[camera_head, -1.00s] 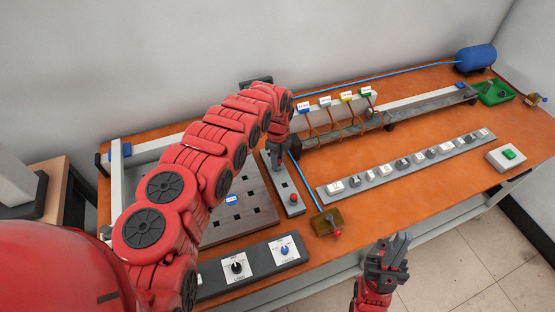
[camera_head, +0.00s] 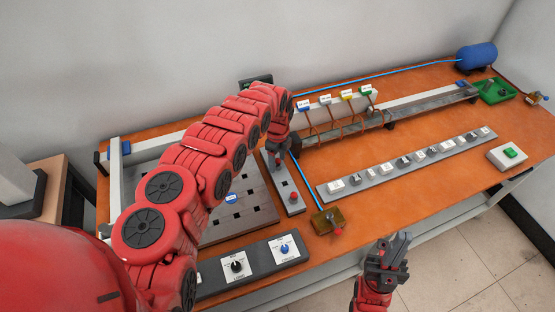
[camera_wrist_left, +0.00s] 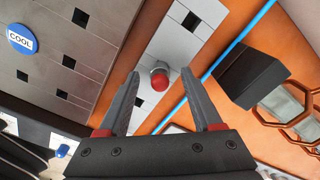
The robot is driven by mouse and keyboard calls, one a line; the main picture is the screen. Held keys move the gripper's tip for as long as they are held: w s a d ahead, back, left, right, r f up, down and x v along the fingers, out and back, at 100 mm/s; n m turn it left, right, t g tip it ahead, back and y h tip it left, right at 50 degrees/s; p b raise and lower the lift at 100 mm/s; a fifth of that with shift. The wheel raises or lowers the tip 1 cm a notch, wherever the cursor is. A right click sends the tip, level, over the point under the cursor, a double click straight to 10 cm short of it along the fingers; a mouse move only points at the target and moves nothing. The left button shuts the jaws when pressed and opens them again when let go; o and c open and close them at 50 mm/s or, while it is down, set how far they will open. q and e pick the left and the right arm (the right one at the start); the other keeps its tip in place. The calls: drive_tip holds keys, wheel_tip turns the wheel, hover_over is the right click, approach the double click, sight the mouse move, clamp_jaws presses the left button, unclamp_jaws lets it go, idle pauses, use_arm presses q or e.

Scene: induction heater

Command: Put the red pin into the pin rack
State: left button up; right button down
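The red pin (camera_head: 293,197) stands at the near part of a narrow grey strip with square holes (camera_head: 297,209), which looks like the pin rack. In the left wrist view the red pin (camera_wrist_left: 160,80) shows a red end and a silver collar; whether it sits in a hole or on the surface I cannot tell. My left gripper (camera_head: 279,159) is above the strip. In the left wrist view my left gripper (camera_wrist_left: 165,98) is open, with the pin showing between its fingers and not gripped. My right gripper (camera_head: 388,250) is off the front table edge, apparently empty.
A grey perforated plate with a blue COOL button (camera_head: 231,198) lies left of the strip. A brass box with a red knob (camera_head: 327,221) stands right of it, by a blue hose. A knob panel (camera_head: 250,265) is in front. Orange tabletop is free further right.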

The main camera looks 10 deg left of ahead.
use_arm(q)
wheel_tip(320, 180, up, 8)
drive_tip(key=shift+w+b, duration=0.1)
drive_tip(key=shift+b, duration=1.1)
wheel_tip(320, 180, up, 9)
drive_tip(key=shift+r, duration=0.2)
